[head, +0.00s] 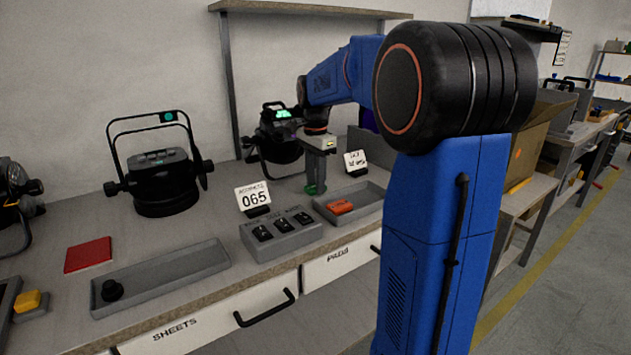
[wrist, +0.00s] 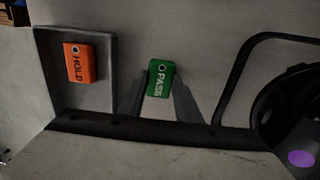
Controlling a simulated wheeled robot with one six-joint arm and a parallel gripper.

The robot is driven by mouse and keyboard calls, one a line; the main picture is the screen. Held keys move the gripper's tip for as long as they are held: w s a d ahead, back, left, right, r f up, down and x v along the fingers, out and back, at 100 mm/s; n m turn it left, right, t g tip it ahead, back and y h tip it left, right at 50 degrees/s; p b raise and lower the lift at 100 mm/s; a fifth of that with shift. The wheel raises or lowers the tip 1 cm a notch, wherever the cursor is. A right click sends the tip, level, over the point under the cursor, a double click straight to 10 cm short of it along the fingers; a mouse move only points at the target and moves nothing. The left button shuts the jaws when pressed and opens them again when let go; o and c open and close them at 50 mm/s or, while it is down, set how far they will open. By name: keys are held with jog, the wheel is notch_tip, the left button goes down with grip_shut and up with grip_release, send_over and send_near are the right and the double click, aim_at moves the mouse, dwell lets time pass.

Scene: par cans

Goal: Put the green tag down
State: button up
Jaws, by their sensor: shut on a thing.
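The green tag (wrist: 160,78), marked PASS, is between the fingertips of my gripper (wrist: 160,92) in the wrist view. My gripper (head: 315,188) is shut on it and points down at the bench in the head view. There the tag shows only as a small green patch at the fingertips. It is close to the bench top, behind the grey tray that holds the orange tag. I cannot tell whether it touches the surface.
An orange HOLD tag (wrist: 79,63) lies in a grey tray (head: 372,206) beside my gripper. A black par can (head: 275,140) stands behind it. Number card 065 (head: 253,196), a grey switch box (head: 282,235) and another par can (head: 160,180) are to the left.

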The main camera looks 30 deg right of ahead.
jog(key=shift+f, duration=0.1)
jog(key=o, duration=1)
notch_tip(320, 180, up, 12)
jog(key=shift+r, duration=0.15)
